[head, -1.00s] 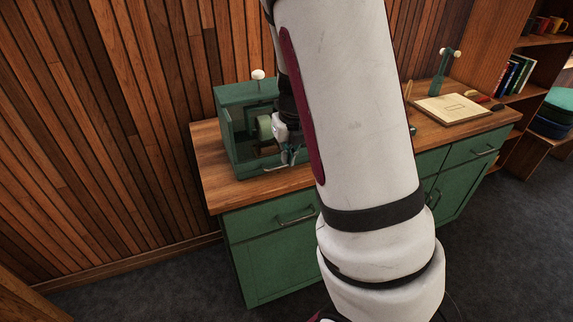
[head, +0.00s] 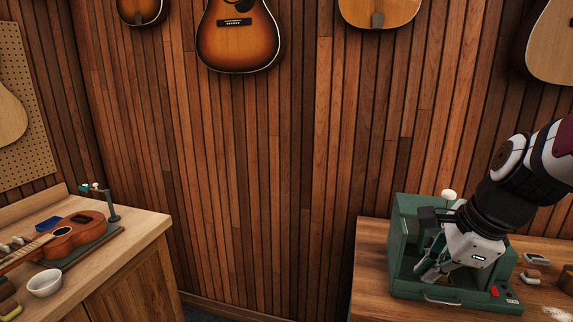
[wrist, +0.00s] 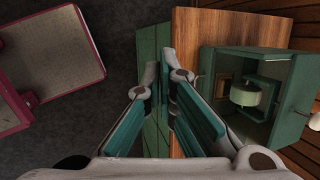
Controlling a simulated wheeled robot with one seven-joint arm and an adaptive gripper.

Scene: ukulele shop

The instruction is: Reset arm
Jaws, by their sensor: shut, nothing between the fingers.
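My gripper (head: 430,272) is at the right of the head view, with its fingers drawn together and empty. It overlaps the front of a green open-fronted box (head: 405,228) with a pale knob on top; the exact gap between them is hard to tell there. In the wrist view my gripper (wrist: 165,75) has its teal-padded fingers close together. They lie over the front edge of the wooden counter, left of the green box (wrist: 275,125), apart from it. A pale green roller (wrist: 245,94) sits inside the box. My arm comes in from the right edge of the head view.
The right wooden counter (head: 372,262) bears the box and small items (head: 535,259). A left bench (head: 140,228) holds a ukulele (head: 78,232) and a white bowl (head: 45,283). Floor separates the two. Guitars (head: 240,32) hang on the slatted wall.

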